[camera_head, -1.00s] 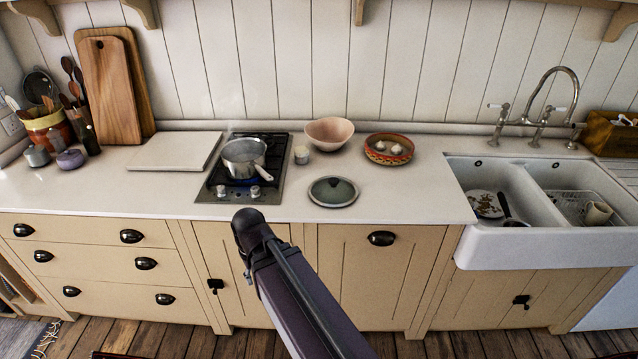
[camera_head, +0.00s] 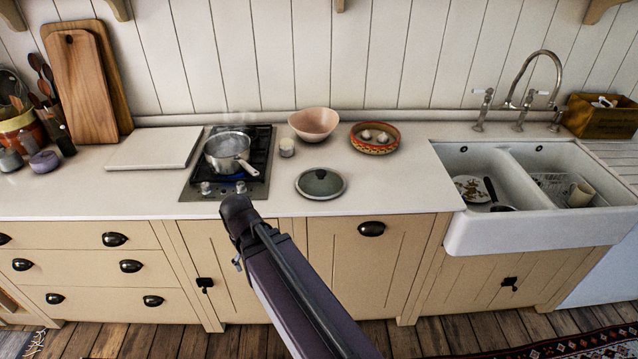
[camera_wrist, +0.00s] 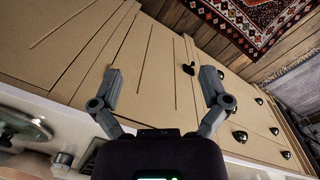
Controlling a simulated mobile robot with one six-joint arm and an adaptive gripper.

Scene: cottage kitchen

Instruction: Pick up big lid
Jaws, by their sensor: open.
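The big lid (camera_head: 320,184) is round, grey-green with a pale metal rim and a dark knob on top. It lies flat on the white counter, right of the stove and near the front edge. In the wrist view a dark round shape at the left edge (camera_wrist: 22,127) looks like this lid, partly cut off. My gripper (camera_wrist: 160,75) is open and empty, its two fingers spread wide in front of the cupboard fronts. In the head view my arm hides nearly all of the gripper, in front of the cupboards. It is apart from the lid.
A steaming pot (camera_head: 229,150) stands on the stove (camera_head: 254,186), handle toward the lid. Counter (camera_head: 400,185) right of the lid is clear up to the sink (camera_head: 500,228).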

